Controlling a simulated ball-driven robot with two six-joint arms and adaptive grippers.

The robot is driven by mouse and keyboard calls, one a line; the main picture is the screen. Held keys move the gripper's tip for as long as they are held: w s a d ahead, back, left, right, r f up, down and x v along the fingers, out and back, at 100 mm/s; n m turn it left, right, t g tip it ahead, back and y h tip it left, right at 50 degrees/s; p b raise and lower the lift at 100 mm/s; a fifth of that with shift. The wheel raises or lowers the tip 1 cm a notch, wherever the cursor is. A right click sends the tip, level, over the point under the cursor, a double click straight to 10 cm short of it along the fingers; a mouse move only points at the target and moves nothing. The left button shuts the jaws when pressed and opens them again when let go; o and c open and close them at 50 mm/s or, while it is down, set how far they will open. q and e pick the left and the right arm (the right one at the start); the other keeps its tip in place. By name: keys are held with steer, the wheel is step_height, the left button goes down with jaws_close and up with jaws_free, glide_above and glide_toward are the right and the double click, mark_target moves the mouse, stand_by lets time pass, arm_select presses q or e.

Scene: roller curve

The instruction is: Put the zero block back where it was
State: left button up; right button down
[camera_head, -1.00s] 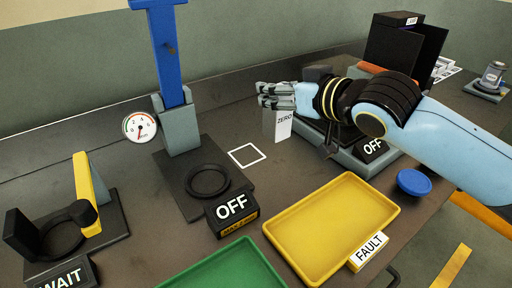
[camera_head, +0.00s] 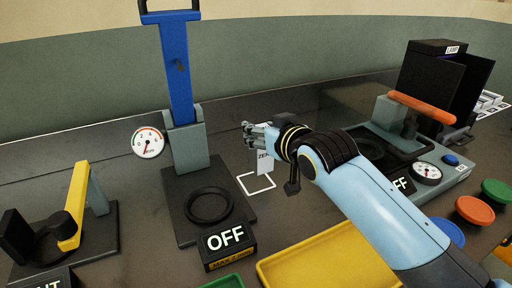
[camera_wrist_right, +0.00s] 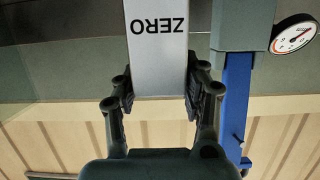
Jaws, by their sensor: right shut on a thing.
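The zero block (camera_head: 264,163) is a light grey upright block marked ZERO. My right gripper (camera_head: 258,137) is shut on its upper part in the head view. In the right wrist view the zero block (camera_wrist_right: 158,50) sits between the fingers of the right gripper (camera_wrist_right: 160,95), its label upside down. A white square outline (camera_head: 257,184) is marked on the dark bench right of the press base. The block appears just behind or over this outline; I cannot tell whether it touches the bench. My left gripper is not in view.
A press with a blue column (camera_head: 178,75), a dial gauge (camera_head: 148,142) and an OFF sign (camera_head: 226,237) stands left of the outline. A yellow tray (camera_head: 318,262) lies in front. A machine with an orange handle (camera_head: 422,106) stands at the right.

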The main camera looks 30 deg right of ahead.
steer(key=shift+w+a+f, duration=0.15)
steer(key=shift+w+f, duration=0.05)
steer(key=shift+w, duration=0.25)
steer(key=shift+w+a+f, duration=0.15)
steer(key=shift+w+f, duration=0.05)
steer(key=shift+w, duration=0.2)
steer(key=shift+f, duration=2)
steer(key=shift+f, duration=0.2)
steer(key=c, duration=0.7)
jaws_free()
steer(key=shift+r, duration=0.15)
steer(key=v, duration=1.2)
